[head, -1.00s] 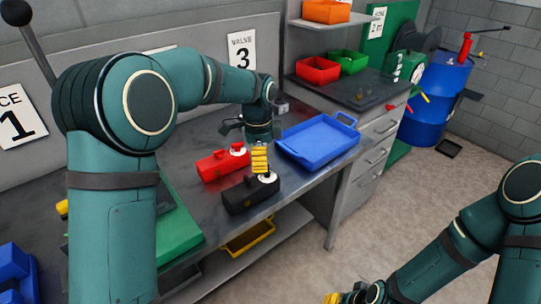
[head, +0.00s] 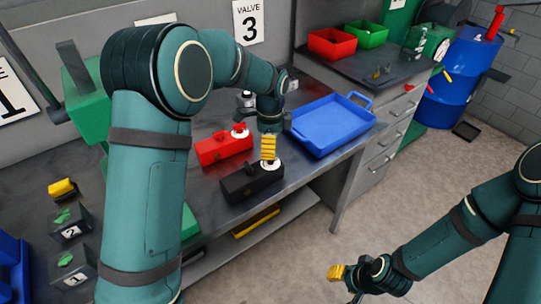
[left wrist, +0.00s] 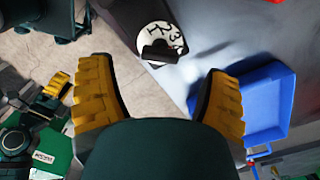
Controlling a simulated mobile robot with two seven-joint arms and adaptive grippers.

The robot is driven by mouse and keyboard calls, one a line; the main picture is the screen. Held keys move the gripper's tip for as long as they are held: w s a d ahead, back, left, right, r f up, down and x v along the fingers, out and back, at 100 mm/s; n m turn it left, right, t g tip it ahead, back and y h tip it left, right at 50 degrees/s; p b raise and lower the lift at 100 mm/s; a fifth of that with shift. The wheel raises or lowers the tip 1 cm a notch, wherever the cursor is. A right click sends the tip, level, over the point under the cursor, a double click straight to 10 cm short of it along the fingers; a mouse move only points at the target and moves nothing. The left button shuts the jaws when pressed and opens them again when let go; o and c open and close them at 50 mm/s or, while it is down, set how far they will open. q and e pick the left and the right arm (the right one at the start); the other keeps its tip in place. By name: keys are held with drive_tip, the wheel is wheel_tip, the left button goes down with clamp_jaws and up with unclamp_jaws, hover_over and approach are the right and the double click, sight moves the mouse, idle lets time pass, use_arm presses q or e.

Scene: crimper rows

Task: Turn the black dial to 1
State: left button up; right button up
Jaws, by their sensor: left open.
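The black box (head: 238,187) sits near the front edge of the workbench. Its dial (head: 268,167) is a white numbered disc with a black knob, partly hidden by my left gripper in the head view. In the left wrist view the black dial knob (left wrist: 160,53) stands on the white disc, ahead of the open fingers and apart from them. My left gripper (head: 268,148) points down just above the dial, open and empty; its yellow fingers (left wrist: 165,85) spread wide. My right gripper (head: 340,274) hangs over the floor at lower right; its opening is unclear.
A red box (head: 222,149) with a similar dial stands just behind the black one. A blue tray (head: 335,125) lies to the right. Small numbered black boxes (head: 72,235) are at left. Open floor lies in front of the bench.

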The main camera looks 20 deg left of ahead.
use_arm(q)
drive_tip(key=shift+f, duration=2.1)
drive_tip(key=c, duration=1.2)
